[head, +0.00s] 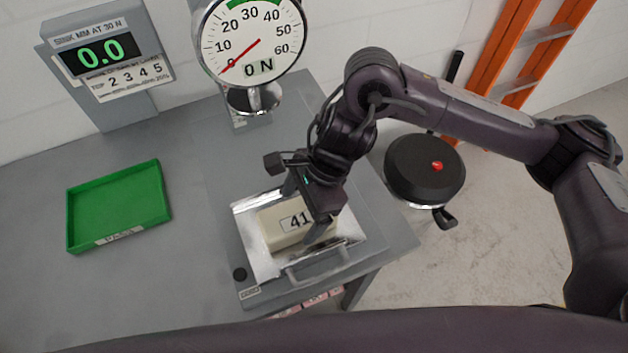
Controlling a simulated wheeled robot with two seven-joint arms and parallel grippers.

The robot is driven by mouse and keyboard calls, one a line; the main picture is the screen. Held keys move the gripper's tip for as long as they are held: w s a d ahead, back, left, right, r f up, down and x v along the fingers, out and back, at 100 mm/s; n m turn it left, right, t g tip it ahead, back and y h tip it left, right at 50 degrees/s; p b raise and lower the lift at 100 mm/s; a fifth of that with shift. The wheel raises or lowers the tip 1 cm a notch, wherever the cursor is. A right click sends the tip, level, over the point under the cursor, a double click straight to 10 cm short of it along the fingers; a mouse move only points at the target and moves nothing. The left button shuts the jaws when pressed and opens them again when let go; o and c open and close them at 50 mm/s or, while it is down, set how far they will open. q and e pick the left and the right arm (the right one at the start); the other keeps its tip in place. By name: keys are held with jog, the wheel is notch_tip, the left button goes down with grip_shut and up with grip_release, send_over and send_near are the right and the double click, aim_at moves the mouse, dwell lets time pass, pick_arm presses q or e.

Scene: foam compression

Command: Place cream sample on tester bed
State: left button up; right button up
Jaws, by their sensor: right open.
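My left gripper is not in view.
A force dial (250,42) reading 0 N stands above the press head (254,98) behind the bed. A display (103,54) reads 0.0. An empty green tray (118,205) lies at left on the grey table (150,290). A black round stool or lid (424,168) and an orange ladder (510,50) are at right.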

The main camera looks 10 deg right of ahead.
jog(key=b+v, duration=0.1)
jog(key=v, duration=0.8)
jog(key=shift+d+r, duration=0.2)
jog(key=shift+r, duration=0.15)
